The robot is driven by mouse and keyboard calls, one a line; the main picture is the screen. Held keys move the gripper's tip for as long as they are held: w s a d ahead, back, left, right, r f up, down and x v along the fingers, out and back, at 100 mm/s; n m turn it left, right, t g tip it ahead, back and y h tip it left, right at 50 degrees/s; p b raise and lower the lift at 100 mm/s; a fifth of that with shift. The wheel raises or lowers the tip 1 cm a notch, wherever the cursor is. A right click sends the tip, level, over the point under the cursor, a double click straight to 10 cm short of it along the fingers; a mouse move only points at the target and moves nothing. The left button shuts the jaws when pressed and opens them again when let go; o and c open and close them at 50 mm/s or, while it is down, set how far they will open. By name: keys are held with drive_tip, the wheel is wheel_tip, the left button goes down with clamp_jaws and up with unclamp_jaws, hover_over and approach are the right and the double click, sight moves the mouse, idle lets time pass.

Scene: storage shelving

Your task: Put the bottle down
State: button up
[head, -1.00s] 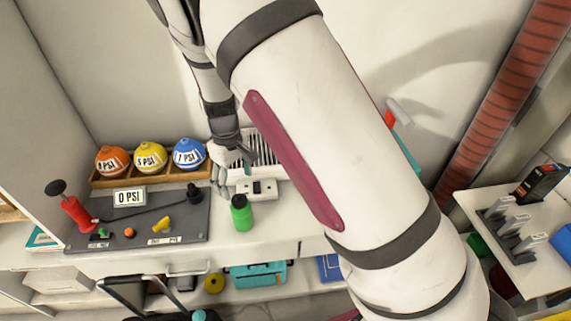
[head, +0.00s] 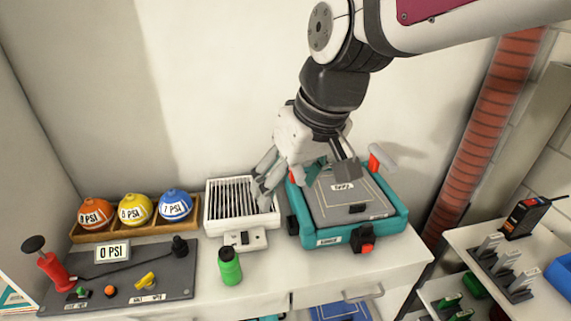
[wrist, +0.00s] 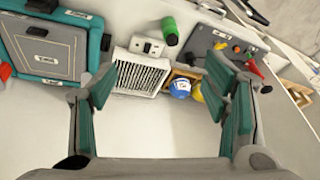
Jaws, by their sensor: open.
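The green bottle (head: 230,268) with a dark cap stands upright on the white counter, in front of the small white switch box. It also shows near the top of the wrist view (wrist: 170,33). My gripper (head: 305,180) is open and empty, above the white slatted unit and the teal machine, behind and to the right of the bottle. In the wrist view the two teal-padded fingers (wrist: 165,100) are spread wide with nothing between them. The bottle is apart from the gripper.
A white slatted unit (head: 240,203) and a teal machine (head: 395,222) stand on the counter. A grey panel (head: 125,277) with a red pump is at left, with colored PSI balls (head: 135,209) in a wooden tray behind it. Bare counter (head: 275,277) lies right of the bottle.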

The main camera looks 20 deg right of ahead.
drive_tip(key=s+d+r+m+t+h, duration=0.1)
drive_tip(key=s+d, duration=0.2)
drive_tip(key=s, duration=0.5)
drive_tip(key=shift+s+d+r+m+t+h, duration=0.25)
drive_tip(key=shift+s+r+m+t+h, duration=0.05)
drive_tip(key=shift+r+m+t, duration=0.1)
